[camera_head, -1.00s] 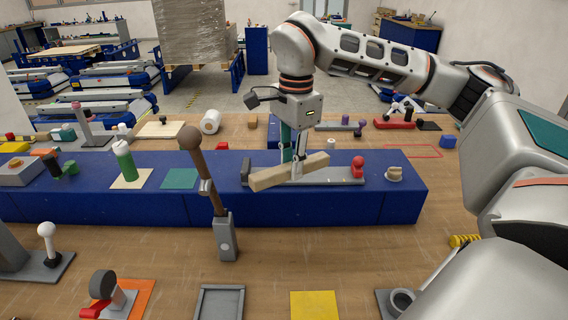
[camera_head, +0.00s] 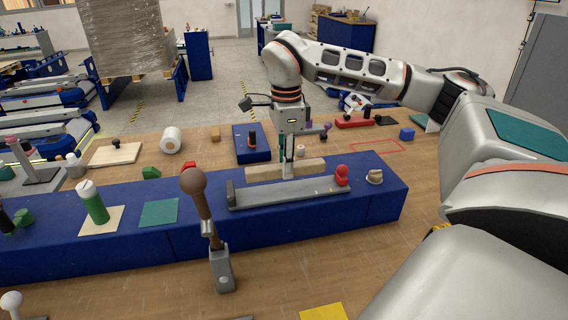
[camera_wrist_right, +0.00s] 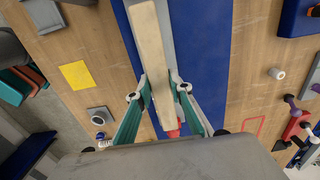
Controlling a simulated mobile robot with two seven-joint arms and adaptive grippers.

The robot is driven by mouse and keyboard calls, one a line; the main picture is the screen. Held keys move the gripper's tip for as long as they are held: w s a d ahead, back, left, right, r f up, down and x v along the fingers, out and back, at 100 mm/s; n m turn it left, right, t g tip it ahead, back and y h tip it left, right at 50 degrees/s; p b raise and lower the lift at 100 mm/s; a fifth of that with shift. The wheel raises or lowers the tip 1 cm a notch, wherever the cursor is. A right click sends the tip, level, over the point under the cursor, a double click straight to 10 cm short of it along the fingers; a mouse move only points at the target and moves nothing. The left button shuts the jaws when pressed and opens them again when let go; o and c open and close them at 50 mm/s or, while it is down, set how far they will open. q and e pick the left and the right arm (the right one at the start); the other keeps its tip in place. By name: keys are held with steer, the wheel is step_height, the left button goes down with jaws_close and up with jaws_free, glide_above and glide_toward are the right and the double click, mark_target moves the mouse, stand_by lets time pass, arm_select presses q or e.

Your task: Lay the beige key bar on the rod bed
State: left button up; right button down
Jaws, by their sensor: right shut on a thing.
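The beige key bar (camera_head: 262,173) is a long, pale wooden-looking block. The wrist view also shows the bar (camera_wrist_right: 148,35) between the green-sided fingers (camera_wrist_right: 160,93). The rod bed (camera_head: 275,197) appears to be the long grey tray on the blue platform, with a raised left end. In the head view the bar appears just beyond the tray's far edge; its exact height above the platform is hard to tell. My left gripper is out of view.
A red knob (camera_head: 342,176) stands at the tray's right end, with a beige piece (camera_head: 374,176) beside it. A brown-topped lever (camera_head: 196,190) rises in front of the blue platform (camera_head: 300,224).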

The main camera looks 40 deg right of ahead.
mark_target(286, 190)
steer(key=shift+f, duration=0.1)
steer(key=shift+f, duration=1.75)
steer(key=shift+f, duration=0.6)
steer(key=c, duration=1.7)
jaws_free()
step_height(286, 190, up, 12)
steer(key=shift+s+f, duration=0.1)
